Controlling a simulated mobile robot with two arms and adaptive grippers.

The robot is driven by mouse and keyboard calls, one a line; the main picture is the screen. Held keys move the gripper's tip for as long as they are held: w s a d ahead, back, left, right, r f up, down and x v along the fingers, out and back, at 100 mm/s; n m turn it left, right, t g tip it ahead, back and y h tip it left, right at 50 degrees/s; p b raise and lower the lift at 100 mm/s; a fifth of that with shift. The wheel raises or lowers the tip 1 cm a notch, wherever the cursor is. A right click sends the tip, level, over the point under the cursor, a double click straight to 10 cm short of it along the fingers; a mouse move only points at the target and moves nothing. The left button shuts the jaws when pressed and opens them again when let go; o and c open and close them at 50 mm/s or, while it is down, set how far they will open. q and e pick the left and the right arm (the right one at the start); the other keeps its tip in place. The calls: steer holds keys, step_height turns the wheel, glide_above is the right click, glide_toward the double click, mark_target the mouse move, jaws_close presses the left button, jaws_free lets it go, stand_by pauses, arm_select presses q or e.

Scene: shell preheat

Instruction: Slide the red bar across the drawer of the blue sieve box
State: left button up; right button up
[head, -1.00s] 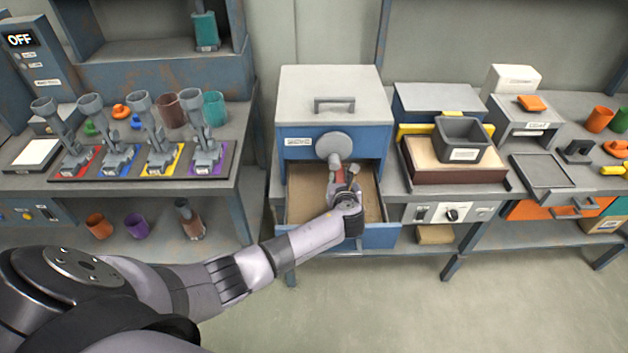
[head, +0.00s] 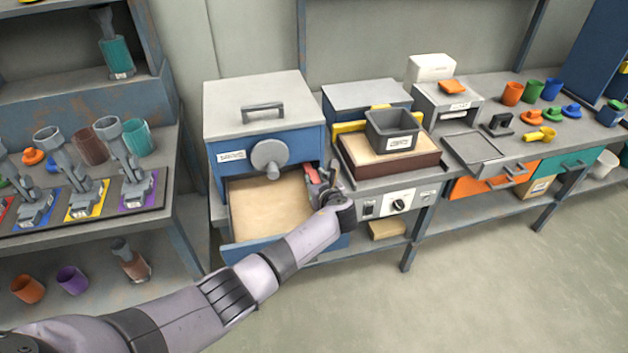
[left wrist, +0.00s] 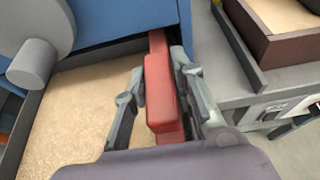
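The blue sieve box (head: 240,155) has a grey lid and a round grey knob (head: 269,158) on its front. Its drawer (head: 282,240) is pulled out and holds a tan, sand-like fill. The red bar (head: 312,178) is at the drawer's right side, close to the box front. It shows larger in the left wrist view (left wrist: 162,95). My left gripper (head: 321,180) reaches it from the front, its two fingers on either side of the bar and seemingly closed on it. My right gripper is not in view.
To the right stand a grey bin (head: 393,132) on a brown-framed box (head: 400,165) and a control panel (head: 397,204). To the left, several funnel stands sit on a dark tray (head: 120,215). The floor in front is clear.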

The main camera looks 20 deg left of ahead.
arm_select(q)
steer(key=o, duration=0.4)
steer(key=shift+w+d, duration=0.1)
steer(key=shift+d, duration=0.15)
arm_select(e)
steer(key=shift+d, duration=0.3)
arm_select(q)
steer(key=v, duration=1.2)
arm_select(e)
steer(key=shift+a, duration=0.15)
